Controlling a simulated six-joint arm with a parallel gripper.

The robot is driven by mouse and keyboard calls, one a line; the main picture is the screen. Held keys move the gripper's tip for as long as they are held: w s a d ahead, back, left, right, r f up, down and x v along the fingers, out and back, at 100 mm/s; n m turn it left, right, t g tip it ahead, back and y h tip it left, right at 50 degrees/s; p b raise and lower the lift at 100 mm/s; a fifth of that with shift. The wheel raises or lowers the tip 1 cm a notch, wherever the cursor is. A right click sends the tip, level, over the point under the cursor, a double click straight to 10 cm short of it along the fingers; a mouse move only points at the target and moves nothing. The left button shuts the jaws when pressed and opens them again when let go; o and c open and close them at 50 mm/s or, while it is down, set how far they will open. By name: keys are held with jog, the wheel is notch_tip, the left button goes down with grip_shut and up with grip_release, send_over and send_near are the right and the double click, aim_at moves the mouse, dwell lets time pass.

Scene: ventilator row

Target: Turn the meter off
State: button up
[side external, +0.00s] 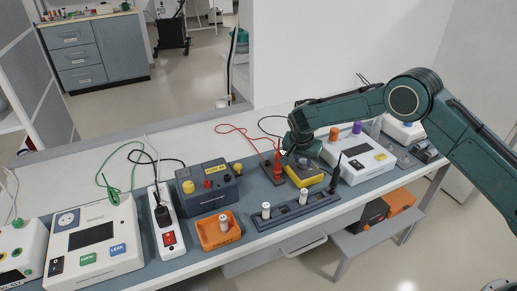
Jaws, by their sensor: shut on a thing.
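The meter (309,180) is a small yellow and dark unit lying on the bench, right of the middle. My gripper (302,160) is directly over it, pointing down, with its tips at the meter's top face. It is shut on the meter's dial, which is mostly hidden behind the fingers, so I cannot read its setting. A red probe (277,168) stands just left of the meter and a black probe (335,176) just right of it.
A dark slotted rack (290,217) with white cylinders lies in front of the meter. A white device (363,168) stands close on the right. A grey box with a yellow knob (207,187), an orange tray (218,245) and a power strip (163,226) are to the left.

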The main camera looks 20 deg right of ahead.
jog(key=n+t+y, duration=0.1)
jog(key=n, duration=0.3)
jog(key=shift+s+d+n, duration=0.1)
jog(key=shift+d+n, duration=0.05)
jog(key=shift+n, duration=0.25)
jog(key=n+y, duration=0.1)
jog(key=n, duration=0.1)
jog(key=n+y, duration=0.1)
jog(key=n, duration=0.1)
jog(key=shift+d+n+t, duration=0.1)
jog(key=shift+n+t, duration=0.2)
jog(key=shift+t, duration=0.1)
jog(key=n+y, duration=0.2)
jog(key=n, duration=0.3)
jog(key=shift+d, duration=0.15)
jog(key=shift+n+g+y, duration=0.35)
jog(key=shift+n+y, duration=0.05)
jog(key=shift+n, duration=0.85)
jog(key=shift+n+g+y, duration=0.35)
jog(key=shift+n+y, duration=0.05)
jog(key=shift+n, duration=0.85)
jog(key=o, duration=1)
jog(key=shift+c, duration=0.2)
